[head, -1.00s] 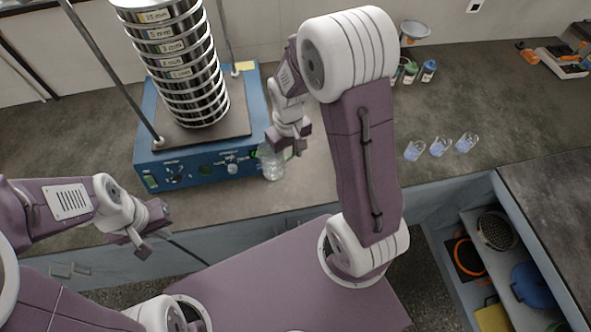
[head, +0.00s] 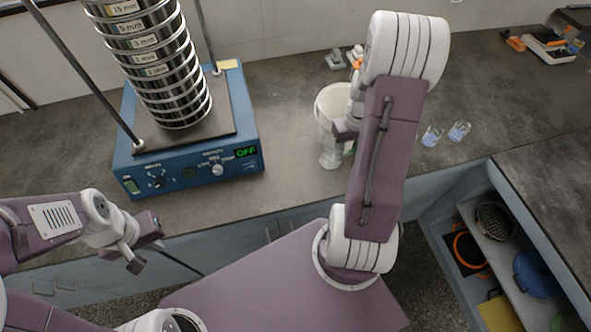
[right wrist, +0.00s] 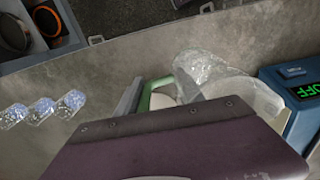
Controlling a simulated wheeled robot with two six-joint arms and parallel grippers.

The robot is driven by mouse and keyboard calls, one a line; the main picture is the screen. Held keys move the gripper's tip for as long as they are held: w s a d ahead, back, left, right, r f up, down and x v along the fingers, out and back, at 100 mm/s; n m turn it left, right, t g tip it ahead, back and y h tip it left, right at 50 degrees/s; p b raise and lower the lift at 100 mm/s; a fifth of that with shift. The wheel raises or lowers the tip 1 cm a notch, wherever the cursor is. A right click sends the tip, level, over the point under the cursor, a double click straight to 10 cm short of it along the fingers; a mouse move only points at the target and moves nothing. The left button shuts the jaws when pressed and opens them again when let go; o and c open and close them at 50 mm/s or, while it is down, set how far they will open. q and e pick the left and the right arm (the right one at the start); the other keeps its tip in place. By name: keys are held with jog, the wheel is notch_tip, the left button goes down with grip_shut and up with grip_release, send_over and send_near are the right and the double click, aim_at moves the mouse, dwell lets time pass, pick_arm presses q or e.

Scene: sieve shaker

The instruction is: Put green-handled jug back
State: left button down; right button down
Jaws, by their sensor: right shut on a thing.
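The clear jug (head: 330,155) with a green handle is held upright by my right gripper (head: 346,142), in front of a white bucket in the head view. In the right wrist view the jug (right wrist: 203,70) shows with its green handle (right wrist: 150,93) at the jaws, which are shut on it. My arm hides part of the jug, and I cannot tell its height above the bench. My left gripper (head: 145,245) is open and empty, over the bench's front edge at the left.
The blue sieve shaker (head: 190,165), with a tall sieve stack (head: 160,70), stands to the left; its display reads OFF. The white bucket (head: 327,100) is behind the jug. Bare bench lies between shaker and bucket.

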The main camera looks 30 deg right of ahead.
jog(key=w+a+f, duration=0.4)
jog(key=w+a, duration=0.1)
jog(key=w+a+f+p, duration=0.1)
jog(key=w+a+f, duration=0.2)
jog(key=shift+w, duration=0.25)
notch_tip(320, 180, down, 4)
jog(key=shift+r, duration=0.15)
jog(key=shift+f, duration=0.25)
jog(key=c, duration=0.7)
grip_release()
